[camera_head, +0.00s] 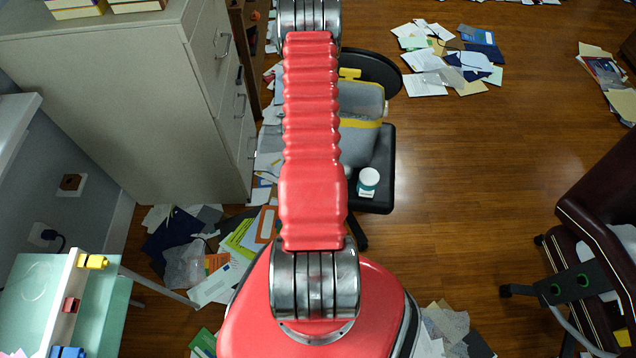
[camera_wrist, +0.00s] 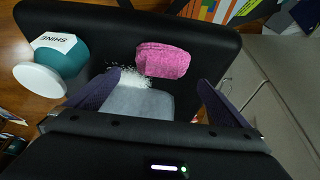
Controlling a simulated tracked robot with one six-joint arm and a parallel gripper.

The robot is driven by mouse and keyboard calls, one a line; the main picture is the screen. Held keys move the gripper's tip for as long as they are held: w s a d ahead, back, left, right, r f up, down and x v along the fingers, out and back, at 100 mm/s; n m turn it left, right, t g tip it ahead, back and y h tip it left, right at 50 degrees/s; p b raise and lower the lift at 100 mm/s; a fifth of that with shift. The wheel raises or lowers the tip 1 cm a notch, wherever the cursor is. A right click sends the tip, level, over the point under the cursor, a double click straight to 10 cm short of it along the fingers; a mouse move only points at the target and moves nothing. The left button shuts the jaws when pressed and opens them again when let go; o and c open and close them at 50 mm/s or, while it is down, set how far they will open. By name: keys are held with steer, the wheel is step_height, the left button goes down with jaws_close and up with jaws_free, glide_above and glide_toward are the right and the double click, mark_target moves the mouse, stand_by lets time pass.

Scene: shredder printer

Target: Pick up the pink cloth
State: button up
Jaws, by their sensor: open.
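The pink cloth (camera_wrist: 163,60) lies bunched on a black chair seat (camera_wrist: 100,20) in the wrist view. My gripper (camera_wrist: 158,92) is open and empty, with its two dark fingers spread. The cloth sits just beyond the fingertips, between their lines and apart from both. In the head view my red arm hides the cloth and the gripper.
A teal and white container (camera_wrist: 65,55) marked SHINE stands left of the cloth; it also shows in the head view (camera_head: 368,180). A white shredded pile and a grey box (camera_wrist: 140,103) are near the fingers. A filing cabinet (camera_head: 120,100) stands left; papers litter the floor.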

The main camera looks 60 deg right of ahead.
steer(key=shift+f, duration=0.1)
steer(key=shift+x, duration=2.5)
steer(key=shift+a, duration=0.15)
steer(key=shift+c, duration=0.6)
steer(key=c, duration=1)
steer(key=shift+r, duration=4.95)
